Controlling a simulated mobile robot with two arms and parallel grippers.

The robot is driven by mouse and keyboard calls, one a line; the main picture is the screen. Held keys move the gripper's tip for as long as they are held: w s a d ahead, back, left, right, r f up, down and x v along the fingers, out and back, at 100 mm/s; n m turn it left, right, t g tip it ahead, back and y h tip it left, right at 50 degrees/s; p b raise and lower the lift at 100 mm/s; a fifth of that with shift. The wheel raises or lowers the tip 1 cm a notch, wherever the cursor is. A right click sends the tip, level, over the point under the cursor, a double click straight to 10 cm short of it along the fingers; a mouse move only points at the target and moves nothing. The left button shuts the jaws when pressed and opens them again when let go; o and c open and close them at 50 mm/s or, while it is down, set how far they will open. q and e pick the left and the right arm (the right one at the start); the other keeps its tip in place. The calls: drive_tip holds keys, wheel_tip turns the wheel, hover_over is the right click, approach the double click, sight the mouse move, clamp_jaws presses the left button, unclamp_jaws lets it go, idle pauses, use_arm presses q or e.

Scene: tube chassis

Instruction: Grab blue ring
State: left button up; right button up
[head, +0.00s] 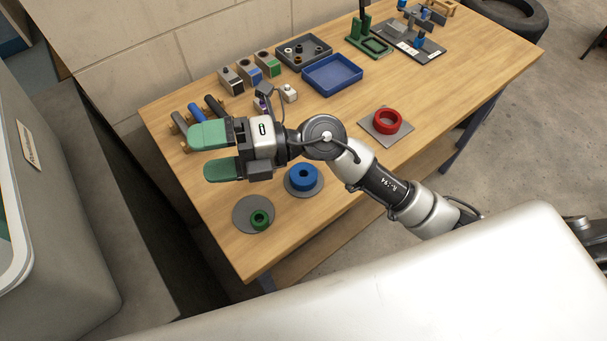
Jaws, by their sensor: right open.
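The blue ring (303,176) lies on a round grey plate (318,188) near the front edge of the wooden table. My right gripper (207,154) has green fingers, spread apart with nothing between them. It hangs over the left part of the table, to the left of the blue ring and a little higher in the picture. The gripper and the ring are apart. My left gripper is not in view.
A green ring (260,219) sits on a grey disc (243,209) at the front left. A red ring (387,121) sits on a square grey plate (372,127) to the right. A blue tray (333,87), a dark tray (290,64) and small blocks stand along the back.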

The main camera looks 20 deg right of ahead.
wheel_tip(320, 180, down, 5)
drive_tip(key=n+g+h, duration=0.2)
drive_tip(key=n+h, duration=0.1)
drive_tip(key=h, duration=0.2)
drive_tip(key=m+h, duration=0.1)
drive_tip(key=h, duration=1.3)
approach(304, 173)
drive_tip(key=f, duration=0.1)
drive_tip(key=s+f+p, duration=0.1)
drive_tip(key=f, duration=0.1)
drive_tip(key=shift+s+d+f+t, duration=0.1)
drive_tip(key=shift+d+f+t, duration=0.05)
drive_tip(key=shift+f+t, duration=0.2)
drive_tip(key=f+p, duration=0.1)
drive_tip(key=f, duration=0.1)
drive_tip(key=f+p, duration=0.1)
drive_tip(key=f, duration=0.1)
drive_tip(key=shift+s+a, duration=0.2)
drive_tip(key=shift+a, duration=0.05)
drive_tip(key=shift+f, duration=0.55)
drive_tip(key=c, duration=1.1)
drive_tip(key=shift+r, duration=0.1)
